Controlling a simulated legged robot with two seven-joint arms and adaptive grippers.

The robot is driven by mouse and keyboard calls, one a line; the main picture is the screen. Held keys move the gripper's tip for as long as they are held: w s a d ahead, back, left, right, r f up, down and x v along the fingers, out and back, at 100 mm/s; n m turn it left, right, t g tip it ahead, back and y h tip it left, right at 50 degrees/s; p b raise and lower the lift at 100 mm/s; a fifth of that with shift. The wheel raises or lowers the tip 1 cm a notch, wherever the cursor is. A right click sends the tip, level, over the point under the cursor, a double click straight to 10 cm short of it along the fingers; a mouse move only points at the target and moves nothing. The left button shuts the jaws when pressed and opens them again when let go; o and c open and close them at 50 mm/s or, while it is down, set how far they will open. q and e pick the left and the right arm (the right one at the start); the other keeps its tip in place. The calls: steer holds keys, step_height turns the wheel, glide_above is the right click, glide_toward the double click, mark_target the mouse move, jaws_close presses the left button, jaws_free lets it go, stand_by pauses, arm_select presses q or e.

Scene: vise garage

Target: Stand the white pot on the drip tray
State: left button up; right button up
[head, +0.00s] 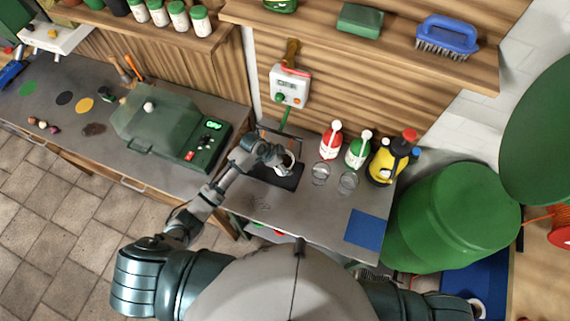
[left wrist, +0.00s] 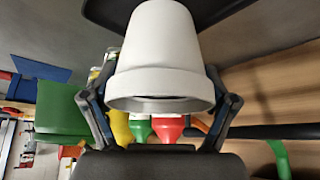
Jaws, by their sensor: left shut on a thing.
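The white pot (head: 286,164) is between the fingers of my left gripper (head: 277,158), which is shut on it. In the left wrist view the pot (left wrist: 158,55) fills the middle, its wide rim toward the gripper (left wrist: 160,100) and its narrow base toward the dark tray. One finger shows on each side of it. The black drip tray (head: 287,182) lies on the grey counter under the pot in the head view; its dark edge shows at the top of the left wrist view (left wrist: 215,12). I cannot tell whether base and tray touch. My right gripper is not in view.
Two clear glasses (head: 320,173) (head: 348,183) stand right of the tray. Behind them are red (head: 331,142) and green (head: 358,149) bottles and a yellow sprayer (head: 388,160). A green machine (head: 165,125) is left. A blue mat (head: 368,229) lies near the counter's front right.

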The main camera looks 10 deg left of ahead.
mark_target(286, 165)
arm_select(q)
steer(key=f, duration=0.3)
steer(key=shift+d+f, duration=0.1)
steer(key=shift+d, duration=0.3)
steer(key=shift+d+f, duration=0.1)
steer(key=shift+d, duration=0.15)
steer(key=shift+f, duration=0.1)
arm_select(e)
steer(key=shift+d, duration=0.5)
arm_select(q)
steer(key=o, duration=1.1)
steer(key=shift+a, duration=0.5)
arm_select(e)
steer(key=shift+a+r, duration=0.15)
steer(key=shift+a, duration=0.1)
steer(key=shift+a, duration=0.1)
arm_select(q)
steer(key=v, duration=1.1)
steer(key=shift+d, duration=0.15)
steer(key=shift+s+a+r, duration=0.1)
steer(key=shift+a+r, duration=0.25)
steer(key=shift+r, duration=0.15)
